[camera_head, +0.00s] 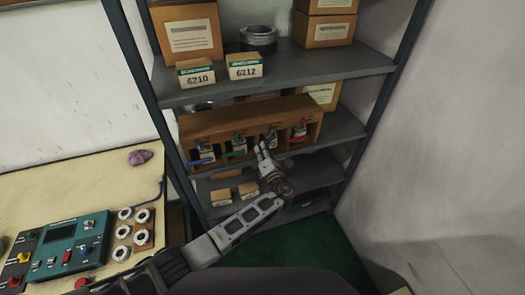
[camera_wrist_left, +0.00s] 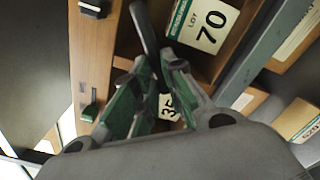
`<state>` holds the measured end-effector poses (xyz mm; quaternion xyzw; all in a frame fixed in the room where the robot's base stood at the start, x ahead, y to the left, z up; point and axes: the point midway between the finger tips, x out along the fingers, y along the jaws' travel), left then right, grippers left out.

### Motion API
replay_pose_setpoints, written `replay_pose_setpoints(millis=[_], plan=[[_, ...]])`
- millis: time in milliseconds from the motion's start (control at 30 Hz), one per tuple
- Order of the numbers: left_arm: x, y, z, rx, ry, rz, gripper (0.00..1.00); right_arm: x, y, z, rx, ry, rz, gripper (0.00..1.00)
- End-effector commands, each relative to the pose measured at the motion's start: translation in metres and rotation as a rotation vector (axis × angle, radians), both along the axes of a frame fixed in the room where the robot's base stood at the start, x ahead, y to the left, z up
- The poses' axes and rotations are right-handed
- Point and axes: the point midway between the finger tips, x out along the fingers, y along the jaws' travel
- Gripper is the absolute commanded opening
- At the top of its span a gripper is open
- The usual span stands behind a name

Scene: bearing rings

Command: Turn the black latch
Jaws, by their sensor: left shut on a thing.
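A wooden cabinet (camera_head: 240,112) with several compartments stands on a middle shelf, with coloured latches along its front. The black latch (camera_wrist_left: 143,25) shows in the left wrist view as a dark bar reaching down between my fingertips. In the head view my gripper hides most of it. My left gripper (camera_head: 262,152) reaches the cabinet front from below; in the left wrist view its green-padded fingers (camera_wrist_left: 158,72) are shut on the dark bar. My right gripper is not in view.
Blue (camera_head: 199,162), green (camera_head: 232,153) and red (camera_head: 298,139) latches sit close to my gripper. A "LOT 70" card (camera_wrist_left: 205,22) stands in a compartment. Boxes and a metal ring (camera_head: 258,38) fill the upper shelf. A bench with a control panel (camera_head: 70,243) stands at left.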

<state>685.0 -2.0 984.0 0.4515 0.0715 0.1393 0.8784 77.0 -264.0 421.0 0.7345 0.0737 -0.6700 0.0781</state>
Motion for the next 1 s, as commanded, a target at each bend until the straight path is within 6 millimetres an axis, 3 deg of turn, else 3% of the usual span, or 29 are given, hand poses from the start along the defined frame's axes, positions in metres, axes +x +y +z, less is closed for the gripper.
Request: replay_pose_setpoints(millis=[33,67,200,667,1000], plan=[[-0.001,0.000,-0.002,0.001,0.004,0.000,0.00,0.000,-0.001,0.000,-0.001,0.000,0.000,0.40],[-0.001,0.000,-0.002,0.001,0.004,0.000,0.16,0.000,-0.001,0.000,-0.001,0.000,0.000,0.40],[-0.001,0.000,-0.002,0.001,0.003,0.000,0.34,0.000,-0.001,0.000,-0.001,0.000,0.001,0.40],[-0.003,-0.001,-0.001,0.002,0.001,-0.001,0.34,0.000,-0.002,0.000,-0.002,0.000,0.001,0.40],[-0.033,-0.011,-0.002,0.002,0.002,-0.002,0.34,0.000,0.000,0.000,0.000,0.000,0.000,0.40]])
